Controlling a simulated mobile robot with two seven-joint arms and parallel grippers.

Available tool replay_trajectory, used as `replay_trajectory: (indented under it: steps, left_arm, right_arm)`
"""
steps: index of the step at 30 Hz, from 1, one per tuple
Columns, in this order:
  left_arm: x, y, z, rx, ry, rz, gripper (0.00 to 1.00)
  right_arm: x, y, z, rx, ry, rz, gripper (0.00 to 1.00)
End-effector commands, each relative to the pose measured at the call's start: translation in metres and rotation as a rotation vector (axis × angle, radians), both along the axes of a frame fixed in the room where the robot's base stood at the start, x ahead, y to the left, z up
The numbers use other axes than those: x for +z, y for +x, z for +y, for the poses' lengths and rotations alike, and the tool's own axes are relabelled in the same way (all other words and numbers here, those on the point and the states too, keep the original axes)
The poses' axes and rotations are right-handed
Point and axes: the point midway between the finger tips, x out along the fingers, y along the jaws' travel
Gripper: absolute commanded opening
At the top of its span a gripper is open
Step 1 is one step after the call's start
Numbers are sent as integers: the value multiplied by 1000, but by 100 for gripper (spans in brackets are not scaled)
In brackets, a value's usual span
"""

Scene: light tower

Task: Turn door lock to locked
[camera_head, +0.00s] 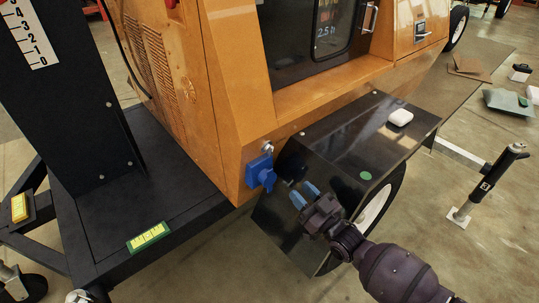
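A dark door (305,45) with a window sits in the orange housing, with a pale bar handle (370,17) at its right edge. A metal-framed latch plate (421,32) is on the orange panel further right. I cannot tell which of these carries the lock or how it is turned. My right gripper (304,194) is over the black fender, below the door and well apart from the handle and the latch. Its two blue fingertips are spread with a gap and nothing between them. My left gripper is not in view.
A blue socket (260,172) projects from the orange corner just left of my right gripper. The glossy black fender (350,140) bears a white object (400,117) and a green disc (366,176). A jack post (487,180) stands at right. Flat sheets lie on the floor beyond.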

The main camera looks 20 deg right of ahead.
Motion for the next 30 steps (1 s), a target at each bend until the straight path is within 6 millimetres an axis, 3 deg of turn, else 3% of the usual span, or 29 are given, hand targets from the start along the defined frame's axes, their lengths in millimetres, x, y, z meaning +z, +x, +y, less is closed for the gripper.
replay_trajectory:
  steps: [1,6,12,30]
  left_arm:
    - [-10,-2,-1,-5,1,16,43]
    - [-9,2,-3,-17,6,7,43]
    - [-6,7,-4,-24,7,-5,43]
    - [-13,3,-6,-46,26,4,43]
  right_arm:
    - [-12,10,-1,5,8,-15,36]
    - [-3,35,-6,10,36,-88,36]
    - [6,46,-5,11,45,-114,36]
    - [37,122,22,10,43,-110,36]
